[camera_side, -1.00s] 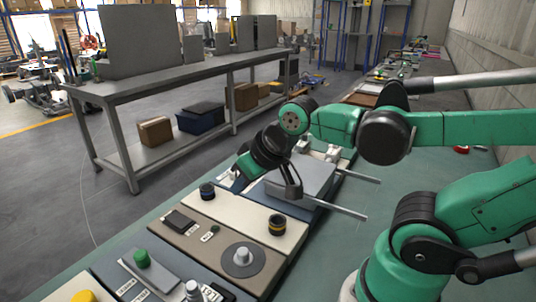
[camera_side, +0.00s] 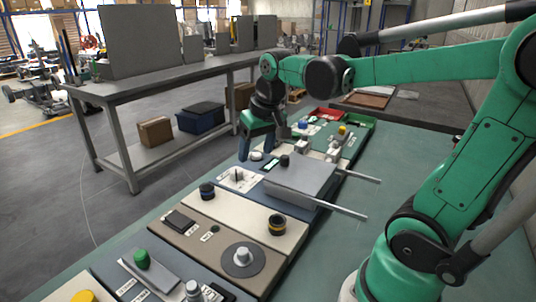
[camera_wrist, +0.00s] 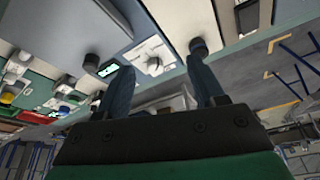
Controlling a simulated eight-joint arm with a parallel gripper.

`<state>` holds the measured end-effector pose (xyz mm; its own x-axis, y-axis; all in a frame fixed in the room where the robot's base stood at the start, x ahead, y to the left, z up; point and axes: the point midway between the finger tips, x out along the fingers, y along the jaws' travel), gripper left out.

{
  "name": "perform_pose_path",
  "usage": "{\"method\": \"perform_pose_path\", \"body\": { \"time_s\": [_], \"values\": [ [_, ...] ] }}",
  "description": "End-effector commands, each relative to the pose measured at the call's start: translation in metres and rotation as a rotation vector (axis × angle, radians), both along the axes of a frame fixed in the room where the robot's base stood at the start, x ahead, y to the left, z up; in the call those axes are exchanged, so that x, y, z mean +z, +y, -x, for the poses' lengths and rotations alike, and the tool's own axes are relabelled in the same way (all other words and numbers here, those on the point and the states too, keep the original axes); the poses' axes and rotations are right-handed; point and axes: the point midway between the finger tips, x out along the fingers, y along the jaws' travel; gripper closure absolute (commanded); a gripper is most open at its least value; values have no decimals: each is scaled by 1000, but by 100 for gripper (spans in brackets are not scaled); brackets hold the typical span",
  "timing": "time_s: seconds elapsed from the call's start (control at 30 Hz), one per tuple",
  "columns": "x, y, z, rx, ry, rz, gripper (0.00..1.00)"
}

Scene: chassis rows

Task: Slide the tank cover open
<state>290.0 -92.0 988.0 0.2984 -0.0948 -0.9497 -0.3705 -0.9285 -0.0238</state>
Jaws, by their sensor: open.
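The tank cover (camera_side: 303,179) is a flat grey-blue plate on two rails (camera_side: 350,213) that stick out to the right. A black knob (camera_side: 285,160) stands at its far left edge. In the wrist view the cover (camera_wrist: 85,25) is at upper left, with its black knob (camera_wrist: 91,62) just left of my fingers. My gripper (camera_side: 257,150) is open and empty, beyond the cover's far left side and apart from the knob.
White fittings (camera_side: 333,150) and a red tray (camera_side: 325,115) lie beyond the cover. A grey workbench (camera_side: 180,85) stands across the aisle. The bench right of the rails is clear.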

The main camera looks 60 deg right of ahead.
Motion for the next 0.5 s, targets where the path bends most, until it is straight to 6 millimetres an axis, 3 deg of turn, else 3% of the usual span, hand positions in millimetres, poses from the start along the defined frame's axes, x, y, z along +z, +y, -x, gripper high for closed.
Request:
{"method": "perform_pose_path", "body": {
  "time_s": [0.03,0.2,0.33,0.5],
  "values": [
    [1,-22,-5,-71,45,-20,38],
    [-5,-80,-8,-268,185,-94,38],
    [-12,-108,-4,-358,250,-136,38],
    [-19,-121,-1,-402,280,-157,38]
  ]
}}
